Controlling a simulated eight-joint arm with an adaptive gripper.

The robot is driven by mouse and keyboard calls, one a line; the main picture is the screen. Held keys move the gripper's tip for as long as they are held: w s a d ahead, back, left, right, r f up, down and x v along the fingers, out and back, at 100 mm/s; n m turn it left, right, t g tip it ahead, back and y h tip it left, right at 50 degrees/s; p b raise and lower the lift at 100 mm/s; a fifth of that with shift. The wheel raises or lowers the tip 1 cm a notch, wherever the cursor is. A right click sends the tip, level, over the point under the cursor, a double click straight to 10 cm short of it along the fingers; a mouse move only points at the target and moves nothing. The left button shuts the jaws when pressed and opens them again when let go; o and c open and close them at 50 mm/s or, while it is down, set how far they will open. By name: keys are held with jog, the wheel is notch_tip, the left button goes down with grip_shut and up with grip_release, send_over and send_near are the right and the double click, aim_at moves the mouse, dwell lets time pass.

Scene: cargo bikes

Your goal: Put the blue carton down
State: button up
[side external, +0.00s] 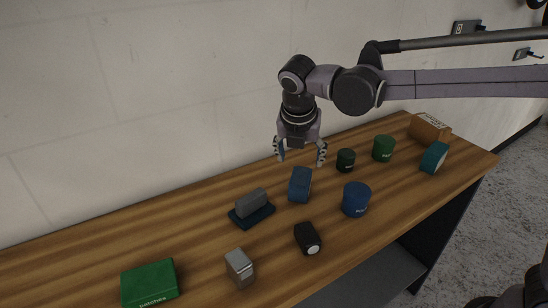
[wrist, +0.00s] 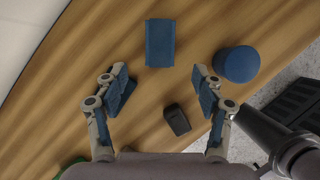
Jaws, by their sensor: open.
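The blue carton (side external: 300,185) sits on the wooden table top in the side view, near the middle of the row of objects. My gripper (side external: 300,157) is open and empty, pointing down above and slightly behind the carton in that picture, with its fingers apart from it. In the wrist view the carton (wrist: 160,43) lies beyond the open fingertips (wrist: 160,80), roughly centred between them from left to right.
Dark green tins (side external: 383,148) stand behind right; a green box (side external: 149,283) is front left. The table's front edge is close.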

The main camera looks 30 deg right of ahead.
jog(key=s+d+f+m+t+y, duration=0.1)
jog(key=s+d+m, duration=0.5)
jog(key=m, duration=0.7)
jog(key=s+d+f+m+t+y, duration=0.2)
jog(key=s+d+m, duration=0.4)
jog(key=s+m, duration=0.5)
jog(key=f+m+t, duration=0.1)
jog(key=m, duration=0.2)
jog(key=shift+s, duration=0.3)
jog(key=shift+f, duration=0.1)
